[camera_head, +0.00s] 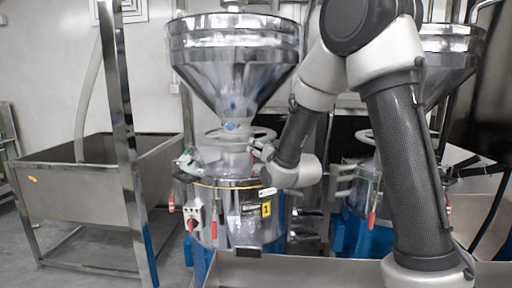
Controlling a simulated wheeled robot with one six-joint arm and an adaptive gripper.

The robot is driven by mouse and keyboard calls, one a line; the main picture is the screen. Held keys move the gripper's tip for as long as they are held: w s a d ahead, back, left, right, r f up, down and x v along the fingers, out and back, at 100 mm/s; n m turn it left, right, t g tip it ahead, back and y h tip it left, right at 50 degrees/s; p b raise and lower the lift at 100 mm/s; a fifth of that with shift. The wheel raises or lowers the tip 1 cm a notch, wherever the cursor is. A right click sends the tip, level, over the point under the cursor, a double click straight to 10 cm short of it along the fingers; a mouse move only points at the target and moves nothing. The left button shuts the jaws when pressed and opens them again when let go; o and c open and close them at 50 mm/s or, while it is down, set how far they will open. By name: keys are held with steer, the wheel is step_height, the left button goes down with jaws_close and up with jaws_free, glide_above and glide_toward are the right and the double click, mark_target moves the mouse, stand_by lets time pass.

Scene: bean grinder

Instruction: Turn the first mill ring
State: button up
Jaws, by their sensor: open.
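The first mill (225,200) is a steel drum on a blue base, left of centre, with a label "1" on its front. Its ring (266,132) is a pale metal wheel lying flat around the neck below the steel hopper (233,65). My gripper (257,149) is at the right side of this ring, at or just below its rim. The fingers are small, dark and open. I cannot tell whether they touch the ring or straddle its rim. Part of the ring is hidden behind the neck.
A second mill (352,200) with its own hopper (447,60) stands at right, partly hidden by my arm. A steel bin (80,190) with an upright post stands at left. A steel trough (300,272) runs along the front. A red-handled lever (214,228) hangs on the first mill.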

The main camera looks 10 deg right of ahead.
mark_target(227, 144)
steer(key=shift+x, duration=1.45)
jaws_close()
steer(key=shift+w+a+m+h, duration=0.1)
steer(key=shift+a+m+h, duration=0.55)
steer(key=shift+a, duration=0.85)
steer(key=shift+s+a+m+h, duration=0.1)
steer(key=shift+a+m+h, duration=0.25)
steer(key=shift+a+h, duration=0.9)
steer(key=shift+w+a+m+h, duration=0.1)
steer(key=shift+a+m+h, duration=0.4)
steer(key=shift+a, duration=1.25)
steer(key=shift+w+a, duration=0.2)
steer(key=shift+a, duration=0.55)
jaws_free()
